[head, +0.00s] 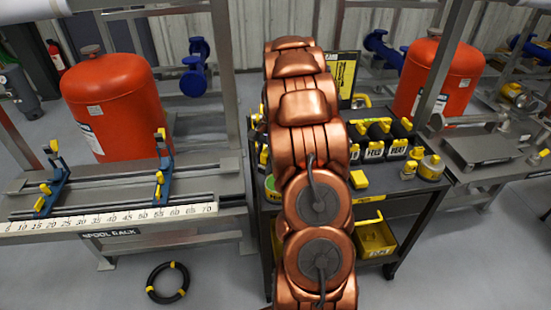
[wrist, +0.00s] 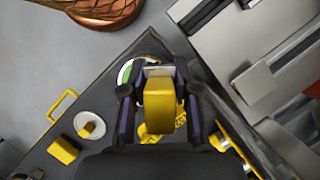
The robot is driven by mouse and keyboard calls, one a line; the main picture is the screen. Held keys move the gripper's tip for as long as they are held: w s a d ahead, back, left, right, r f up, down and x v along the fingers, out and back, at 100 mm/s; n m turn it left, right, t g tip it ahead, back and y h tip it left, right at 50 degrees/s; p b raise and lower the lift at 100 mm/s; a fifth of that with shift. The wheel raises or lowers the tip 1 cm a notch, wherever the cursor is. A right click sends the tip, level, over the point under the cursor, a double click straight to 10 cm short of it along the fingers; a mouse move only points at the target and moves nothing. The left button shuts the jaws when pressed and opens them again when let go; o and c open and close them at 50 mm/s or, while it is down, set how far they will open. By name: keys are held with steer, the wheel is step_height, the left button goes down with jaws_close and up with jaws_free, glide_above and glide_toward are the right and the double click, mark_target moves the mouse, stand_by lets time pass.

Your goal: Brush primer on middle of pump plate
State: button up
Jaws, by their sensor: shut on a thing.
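My gripper (wrist: 158,100) shows in the wrist view, its two dark fingers shut on a yellow-handled thing (wrist: 159,108) with a pale end, which looks like the brush. It is above a dark cart top. A round white and green pot (wrist: 127,72) lies just beyond it, partly hidden by the left finger; I cannot tell if the brush touches it. In the head view my copper arm hides the gripper and part of the cart. A flat grey plate (head: 482,149) on the stand at the right looks like the pump plate; its middle is bare.
The dark cart (head: 398,207) carries several black and yellow labelled blocks (head: 375,140) and a yellow-topped can (head: 431,167). A yellow bin (head: 375,240) sits below. Orange tanks (head: 118,105) stand on both sides. A spool bench (head: 110,212) is at left, with a black ring (head: 168,283) on the floor.

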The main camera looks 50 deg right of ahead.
steer(key=s+d+m, duration=0.1)
steer(key=s+d, duration=0.1)
steer(key=shift+s+d+r+m+t, duration=0.1)
steer(key=shift+d+r+m+t, duration=0.2)
steer(key=shift+d+r+m, duration=0.1)
steer(key=shift+f+b, duration=0.6)
steer(key=shift+f, duration=2.45)
steer(key=shift+f, duration=0.55)
steer(key=shift+r, duration=0.1)
steer(key=shift+r+p, duration=0.65)
steer(key=shift+r, duration=2.8)
